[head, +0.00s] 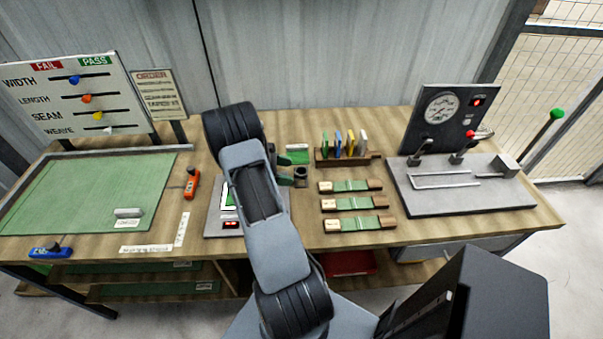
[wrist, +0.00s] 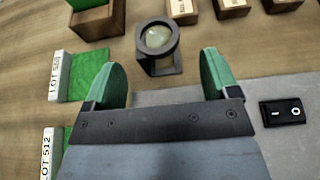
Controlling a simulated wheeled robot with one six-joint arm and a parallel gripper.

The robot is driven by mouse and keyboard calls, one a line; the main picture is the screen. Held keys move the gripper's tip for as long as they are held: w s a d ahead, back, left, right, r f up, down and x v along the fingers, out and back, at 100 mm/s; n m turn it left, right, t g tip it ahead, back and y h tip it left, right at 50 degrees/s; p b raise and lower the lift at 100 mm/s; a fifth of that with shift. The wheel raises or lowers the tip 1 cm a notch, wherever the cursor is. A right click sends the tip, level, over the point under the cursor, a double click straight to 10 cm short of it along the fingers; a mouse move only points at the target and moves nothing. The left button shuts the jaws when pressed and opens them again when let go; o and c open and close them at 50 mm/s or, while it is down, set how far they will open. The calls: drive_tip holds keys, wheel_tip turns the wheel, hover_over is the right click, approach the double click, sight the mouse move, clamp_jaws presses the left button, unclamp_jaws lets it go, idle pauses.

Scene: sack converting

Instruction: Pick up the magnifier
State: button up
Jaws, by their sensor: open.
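The magnifier (wrist: 158,38) is a small dark stand with a round, pale lens, upright on the wooden bench. It also shows in the head view (head: 301,175), just right of my arm. My gripper (wrist: 160,74) is open and empty, with its green fingers to the left and right of the magnifier's near side. The magnifier lies mostly beyond the fingertips, with gaps on both sides. In the head view my arm hides most of the gripper.
Cards marked LOT (wrist: 60,78) with green swatches lie left of the gripper. A grey plate with a black switch (wrist: 283,111) is at right. Wooden blocks with green strips (head: 351,204) and a card rack (head: 348,157) stand right of the magnifier. A gauge panel (head: 446,120) is farther right.

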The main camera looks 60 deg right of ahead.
sight(301, 173)
drive_tip(key=shift+p+x, duration=0.95)
drive_tip(key=shift+x, duration=1.95)
drive_tip(key=shift+w+r, duration=0.1)
drive_tip(key=shift+c, duration=0.4)
drive_tip(key=c, duration=0.9)
